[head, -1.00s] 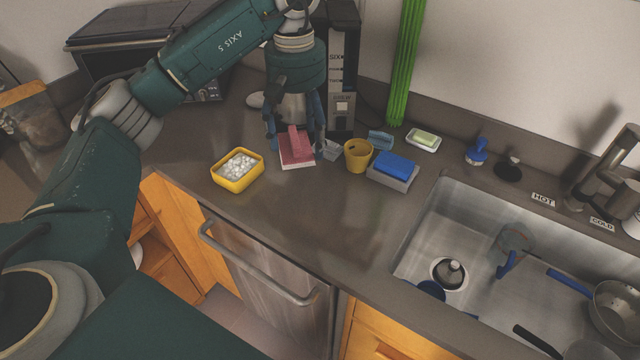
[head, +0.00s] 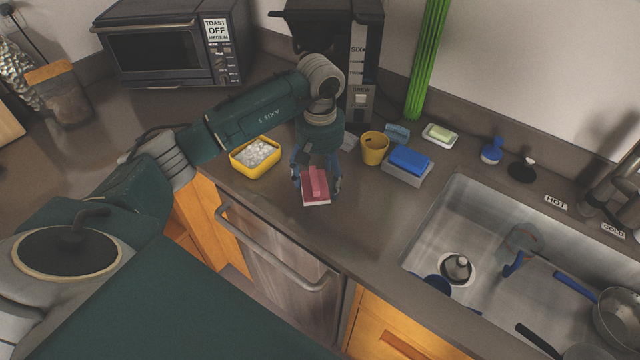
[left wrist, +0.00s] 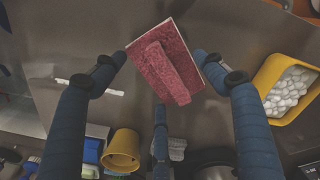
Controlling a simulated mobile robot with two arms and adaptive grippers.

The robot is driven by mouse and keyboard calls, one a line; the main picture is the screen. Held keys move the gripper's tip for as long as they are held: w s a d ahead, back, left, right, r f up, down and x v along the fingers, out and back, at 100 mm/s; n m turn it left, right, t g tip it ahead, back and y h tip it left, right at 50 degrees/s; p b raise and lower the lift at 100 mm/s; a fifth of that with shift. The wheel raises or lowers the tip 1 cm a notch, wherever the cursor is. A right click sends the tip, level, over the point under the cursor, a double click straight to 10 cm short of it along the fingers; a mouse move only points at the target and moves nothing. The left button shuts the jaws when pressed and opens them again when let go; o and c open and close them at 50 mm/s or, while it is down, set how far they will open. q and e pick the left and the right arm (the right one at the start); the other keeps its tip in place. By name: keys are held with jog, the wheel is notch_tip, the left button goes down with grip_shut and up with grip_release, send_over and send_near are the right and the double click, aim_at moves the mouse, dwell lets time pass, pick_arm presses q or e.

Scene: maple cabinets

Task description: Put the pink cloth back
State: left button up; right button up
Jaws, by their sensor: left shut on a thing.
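The pink cloth (head: 316,186) is a flat pink pad with a raised pink ridge on top and a pale lower edge. My left gripper (head: 317,183) points down around it, near the front edge of the counter. In the left wrist view the cloth (left wrist: 166,68) sits between the fingertips of my left gripper (left wrist: 164,72), which is shut on it. It looks lifted above the counter, but the height is hard to tell. My right gripper is not in view.
A yellow dish of white pieces (head: 256,153) is to the left. A yellow cup (head: 374,148), a blue sponge on a grey block (head: 408,161) and a soap dish (head: 440,135) stand to the right, before the sink (head: 458,215). A coffee maker (head: 362,85) is behind.

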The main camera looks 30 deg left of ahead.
aim_at(320, 183)
pick_arm(q)
notch_tip(320, 183, down, 4)
jog(key=shift+r+p, duration=0.1)
jog(key=shift+p, duration=0.45)
jog(key=o, duration=1)
